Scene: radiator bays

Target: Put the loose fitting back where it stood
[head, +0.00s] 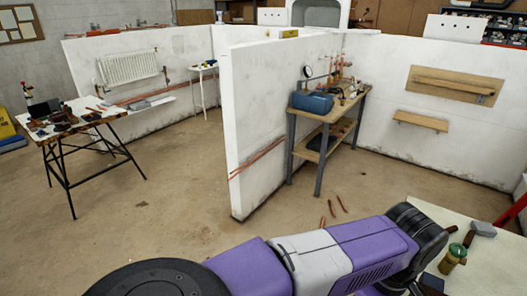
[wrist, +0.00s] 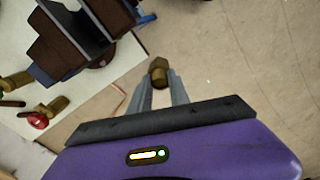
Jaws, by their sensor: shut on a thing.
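In the wrist view my gripper (wrist: 159,86) is shut on a small brass fitting (wrist: 158,70), which sits between the fingertips. Bare floor shows behind the fitting, just off the edge of a white tabletop (wrist: 106,107). On that tabletop a brass valve with a red handle (wrist: 38,119) and another brass piece (wrist: 17,81) lie left of my gripper. The head view does not show my fingertips or the held fitting. Which place the fitting stood in cannot be told.
A large dark brown and grey tool, perhaps a vise (wrist: 75,35), stands on the tabletop near my gripper. In the head view the white table (head: 490,262) at right carries a green-topped brass item (head: 453,258) and a grey block (head: 482,228). A workbench (head: 330,115) stands beyond open floor.

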